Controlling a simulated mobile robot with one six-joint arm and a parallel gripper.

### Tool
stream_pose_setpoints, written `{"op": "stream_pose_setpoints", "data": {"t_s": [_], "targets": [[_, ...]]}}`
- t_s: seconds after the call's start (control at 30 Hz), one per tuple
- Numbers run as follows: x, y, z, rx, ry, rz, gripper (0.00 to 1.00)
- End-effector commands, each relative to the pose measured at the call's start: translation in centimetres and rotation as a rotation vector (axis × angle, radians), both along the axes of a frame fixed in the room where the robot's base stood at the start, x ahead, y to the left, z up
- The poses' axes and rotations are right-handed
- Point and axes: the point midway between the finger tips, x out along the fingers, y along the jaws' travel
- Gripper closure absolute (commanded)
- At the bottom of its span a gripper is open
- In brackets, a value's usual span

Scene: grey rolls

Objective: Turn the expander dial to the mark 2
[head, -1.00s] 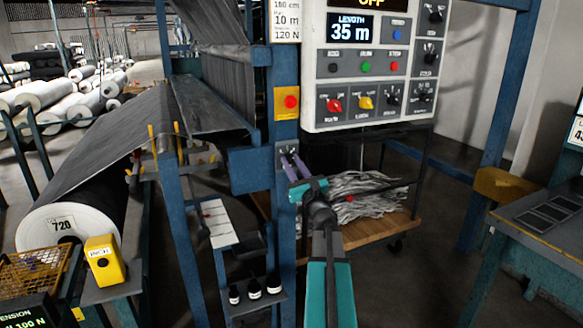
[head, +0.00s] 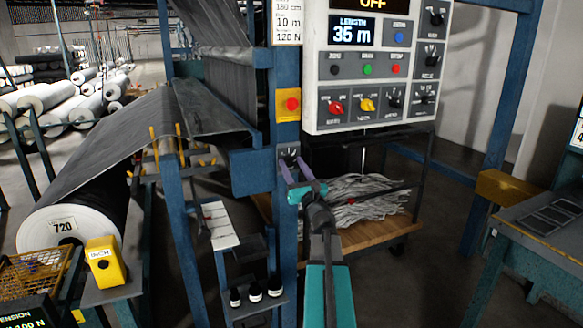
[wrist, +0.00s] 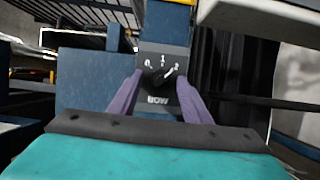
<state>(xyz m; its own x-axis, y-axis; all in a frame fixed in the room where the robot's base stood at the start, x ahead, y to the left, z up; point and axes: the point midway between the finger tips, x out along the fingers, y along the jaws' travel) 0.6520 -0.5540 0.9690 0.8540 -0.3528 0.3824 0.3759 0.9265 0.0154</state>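A small grey dial plate on the blue post shows in the head view, and its dark dial knob (head: 289,153) sits just beyond my fingers. In the wrist view the dial knob (wrist: 155,78) has marks 0, 1 and 2 above it and the word BOW below. A white line at the knob leans up and right, between 1 and 2; I cannot tell for sure whether it is the pointer or a tick. My gripper (wrist: 157,82) is open, its purple fingers on either side of the knob, with gaps between. It also shows in the head view (head: 295,162).
A red button on a yellow plate (head: 288,104) sits on the post above the dial. A control panel (head: 370,75) with several knobs hangs at upper right. A cart with grey yarn (head: 365,198) stands behind my gripper. A large roll (head: 62,222) is at left.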

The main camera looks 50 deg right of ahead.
Motion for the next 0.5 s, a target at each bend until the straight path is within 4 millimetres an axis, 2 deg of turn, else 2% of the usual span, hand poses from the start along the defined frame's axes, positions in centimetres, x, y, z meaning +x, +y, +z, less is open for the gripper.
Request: {"op": "stream_pose_setpoints", "data": {"t_s": [0.27, 0.5], "targets": [[-0.4, 0.1, -0.1, 0.000, 0.000, -0.001, 0.56], [-1.8, 0.7, -0.8, 0.000, 0.000, -0.002, 0.56]]}}
